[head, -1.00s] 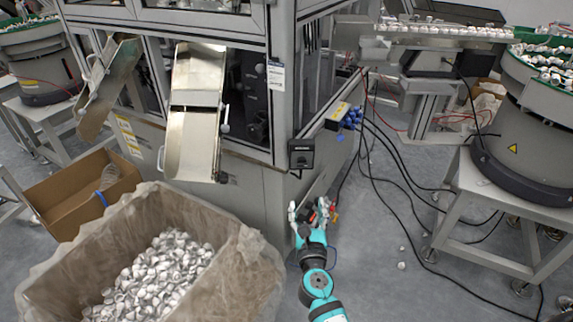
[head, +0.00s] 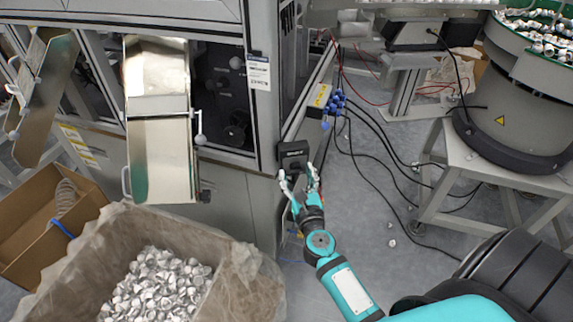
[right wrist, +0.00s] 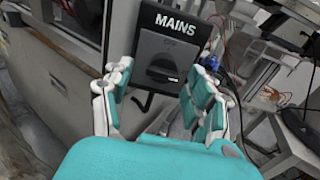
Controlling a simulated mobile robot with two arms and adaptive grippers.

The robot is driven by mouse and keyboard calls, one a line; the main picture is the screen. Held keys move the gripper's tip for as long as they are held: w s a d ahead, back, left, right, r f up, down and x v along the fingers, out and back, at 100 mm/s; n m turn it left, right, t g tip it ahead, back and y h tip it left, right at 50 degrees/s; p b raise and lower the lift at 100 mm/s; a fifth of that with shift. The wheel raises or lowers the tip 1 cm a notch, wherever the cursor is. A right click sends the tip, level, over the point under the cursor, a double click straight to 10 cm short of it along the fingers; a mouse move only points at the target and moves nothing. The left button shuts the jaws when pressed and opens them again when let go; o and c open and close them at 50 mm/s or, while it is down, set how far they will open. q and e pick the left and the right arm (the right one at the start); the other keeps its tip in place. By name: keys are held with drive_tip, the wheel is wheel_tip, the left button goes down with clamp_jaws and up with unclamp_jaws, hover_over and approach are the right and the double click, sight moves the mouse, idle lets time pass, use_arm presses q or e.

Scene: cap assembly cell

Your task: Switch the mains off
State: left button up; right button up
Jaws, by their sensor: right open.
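The mains switch (head: 293,156) is a dark box on the corner of the grey machine cabinet. In the right wrist view the mains switch (right wrist: 167,50) carries the white word MAINS and a dark rotary knob (right wrist: 163,68). The knob's grip looks roughly level. My right gripper (head: 299,176) is open just in front of and below the box. In the right wrist view the fingers of my right gripper (right wrist: 163,80) stand left and right of the knob, with nothing between them. I cannot tell if a finger touches the box. My left gripper is not in view.
A lined bin (head: 235,262) of caps stands at lower left, by a cardboard box (head: 22,225). A metal chute (head: 160,150) hangs from the cabinet. Cables and blue fittings (head: 336,103) lie right of the switch. A bowl feeder (head: 520,105) stands at right on a table.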

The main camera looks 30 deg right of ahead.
drive_tip(key=shift+w+d, duration=0.1)
drive_tip(key=shift+w, duration=0.05)
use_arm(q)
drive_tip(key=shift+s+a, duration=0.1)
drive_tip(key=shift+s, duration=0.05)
use_arm(e)
drive_tip(key=shift+r, duration=0.1)
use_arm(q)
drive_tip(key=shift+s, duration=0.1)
use_arm(e)
drive_tip(key=shift+c, duration=0.6)
drive_tip(key=c, duration=1)
drive_tip(key=shift+c, duration=0.2)
